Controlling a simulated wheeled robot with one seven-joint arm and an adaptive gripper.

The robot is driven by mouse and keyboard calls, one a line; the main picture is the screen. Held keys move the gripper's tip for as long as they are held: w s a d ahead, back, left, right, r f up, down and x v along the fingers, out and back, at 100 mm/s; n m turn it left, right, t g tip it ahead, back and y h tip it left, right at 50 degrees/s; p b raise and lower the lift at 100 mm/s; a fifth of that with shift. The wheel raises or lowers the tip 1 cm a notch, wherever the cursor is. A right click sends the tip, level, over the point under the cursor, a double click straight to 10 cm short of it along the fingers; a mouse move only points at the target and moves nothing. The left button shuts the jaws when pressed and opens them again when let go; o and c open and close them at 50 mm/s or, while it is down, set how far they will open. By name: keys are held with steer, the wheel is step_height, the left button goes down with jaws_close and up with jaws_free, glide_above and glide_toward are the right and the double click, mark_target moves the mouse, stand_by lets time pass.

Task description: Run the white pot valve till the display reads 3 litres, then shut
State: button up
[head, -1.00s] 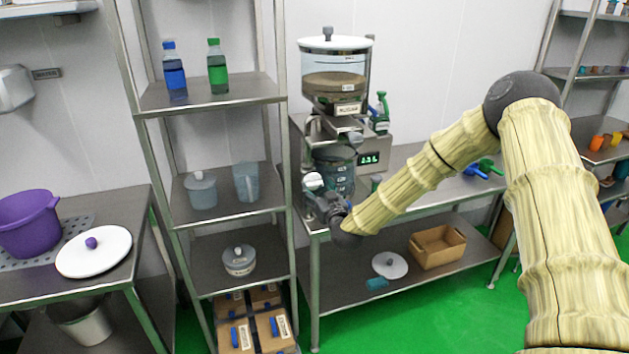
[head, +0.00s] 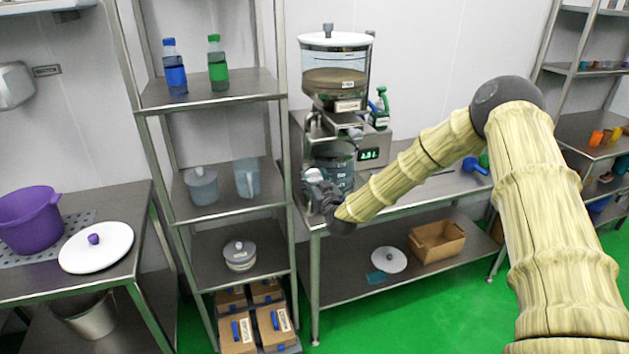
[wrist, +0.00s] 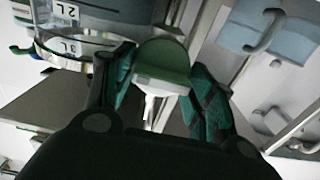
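The white-lidded pot (head: 335,75) stands on top of the dispenser and holds a brownish content. Its grey valve and spout (head: 352,132) sit below it, above a clear measuring jug (head: 335,165). The green display (head: 369,154) is lit; its small digits look like 1.81, but I cannot read them surely. My gripper (head: 314,180) is left of and in front of the jug, below and apart from the spout. In the wrist view my gripper (wrist: 162,88) has its teal-padded fingers apart, with a rounded grey-green piece (wrist: 165,60) between them; contact is unclear.
A shelf rack (head: 215,95) with bottles and jugs stands close left of my gripper. A cardboard box (head: 437,242) and white lid (head: 389,259) lie on the lower shelf. The bench right of the dispenser is partly clear.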

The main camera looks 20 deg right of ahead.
steer(key=shift+a+n+b, duration=0.1)
steer(key=shift+n+b, duration=1)
steer(key=shift+n, duration=0.2)
steer(key=shift+n+b, duration=1.1)
steer(key=shift+n, duration=0.5)
steer(key=o, duration=0.8)
steer(key=shift+o, duration=0.2)
steer(key=s, duration=1.2)
steer(key=shift+d, duration=0.25)
